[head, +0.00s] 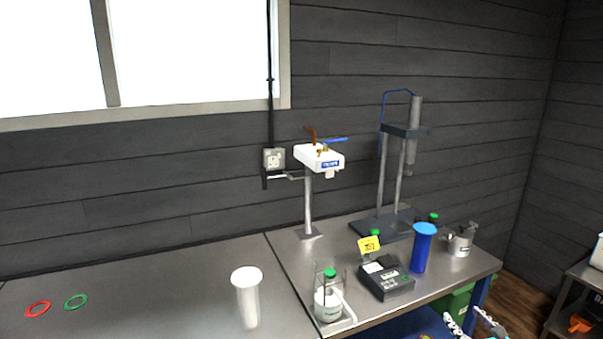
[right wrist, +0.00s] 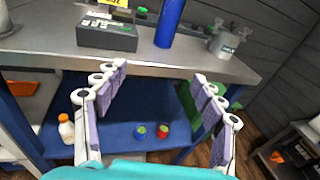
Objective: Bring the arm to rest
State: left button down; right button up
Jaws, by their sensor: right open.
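My right gripper (head: 465,316) shows at the bottom right of the head view, in front of the bench's right end. In the right wrist view its two padded fingers (right wrist: 160,76) stand wide apart with nothing between them. The gripper is open and empty, facing the bench's front edge and the blue shelf beneath it. My left gripper is not in the head view.
A grey bench (head: 190,303) holds a white cylinder (head: 248,300), a green-capped bottle (head: 328,304), a dark meter (head: 387,281), a blue cylinder (head: 422,250) and a metal pot (head: 461,243). Small red and blue items (right wrist: 151,131) sit on the shelf below. A side table (head: 570,300) stands right.

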jog(key=s+a+r+n+g+y, duration=0.1)
jog(key=s+a+r+n+g, duration=0.15)
jog(key=a+n, duration=0.7)
jog(key=s+a+r+n+g+y, duration=0.1)
jog(key=s+a+n+g, duration=0.3)
jog(key=a+n, duration=0.55)
jog(key=s+a+f+n+g+h, duration=0.1)
jog(key=s+a+n+h, duration=0.1)
jog(key=s+a+n, duration=0.2)
jog(key=s+a+f+n+g+h, duration=0.1)
jog(key=s+a+n, duration=0.3)
jog(key=s+n, duration=0.7)
jog(key=s+g+h, duration=0.1)
jog(key=s, duration=0.3)
jog(key=shift+a+f, duration=0.2)
jog(key=shift+f, duration=0.1)
